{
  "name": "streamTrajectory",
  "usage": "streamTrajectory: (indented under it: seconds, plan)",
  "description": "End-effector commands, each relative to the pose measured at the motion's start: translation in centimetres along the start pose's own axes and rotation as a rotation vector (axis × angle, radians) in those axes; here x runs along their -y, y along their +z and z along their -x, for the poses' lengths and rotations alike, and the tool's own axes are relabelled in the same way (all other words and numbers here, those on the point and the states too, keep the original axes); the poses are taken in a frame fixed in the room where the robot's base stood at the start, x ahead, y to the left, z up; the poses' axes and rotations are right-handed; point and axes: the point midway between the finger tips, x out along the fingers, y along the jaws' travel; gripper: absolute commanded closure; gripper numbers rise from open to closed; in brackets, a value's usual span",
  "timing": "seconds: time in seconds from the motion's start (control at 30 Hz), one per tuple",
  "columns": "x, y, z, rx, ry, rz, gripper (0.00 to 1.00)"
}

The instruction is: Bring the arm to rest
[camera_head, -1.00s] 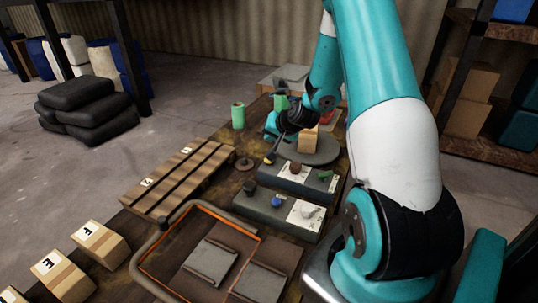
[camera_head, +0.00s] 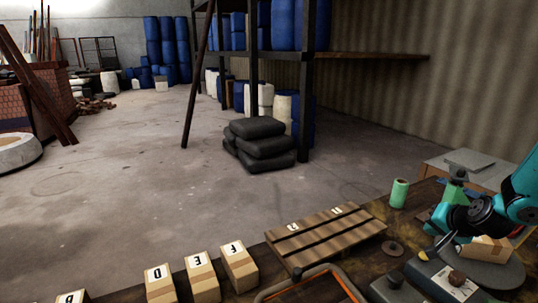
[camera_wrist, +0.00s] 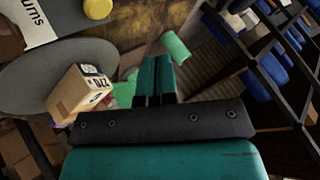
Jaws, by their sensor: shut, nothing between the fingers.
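My gripper (camera_wrist: 156,78) shows in the wrist view with its two teal fingers together and nothing between them. In the head view my arm comes in from the right edge, and its dark wrist hangs above the bench near a round grey plate (camera_head: 500,277). A cardboard box (camera_head: 487,248) sits on that plate. In the wrist view the labelled box (camera_wrist: 78,92) lies left of the fingers, apart from them. A green cylinder (camera_head: 399,193) stands on the bench beyond; it also shows past the fingertips in the wrist view (camera_wrist: 177,47).
A slatted wooden board (camera_head: 327,235) lies on the bench. An orange-rimmed tray (camera_head: 318,285) and a control box (camera_head: 445,282) are close to the arm. Black sacks (camera_head: 262,145) lie on the floor, which is mostly open at left.

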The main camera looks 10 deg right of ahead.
Motion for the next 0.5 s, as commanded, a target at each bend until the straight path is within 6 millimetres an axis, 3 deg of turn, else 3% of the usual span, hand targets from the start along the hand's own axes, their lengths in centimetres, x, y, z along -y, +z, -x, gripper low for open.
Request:
streamTrajectory:
  seconds: [0.13,0.27,0.4,0.5]
  plan:
    - [7.0,2.6,2.5,0.115,-0.066,0.134,1.00]
    - [14.2,7.3,6.8,0.271,-0.136,0.313,1.00]
    - [19.8,13.4,13.0,0.441,-0.204,0.528,1.00]
    - [22.2,18.0,18.2,0.560,-0.246,0.694,1.00]
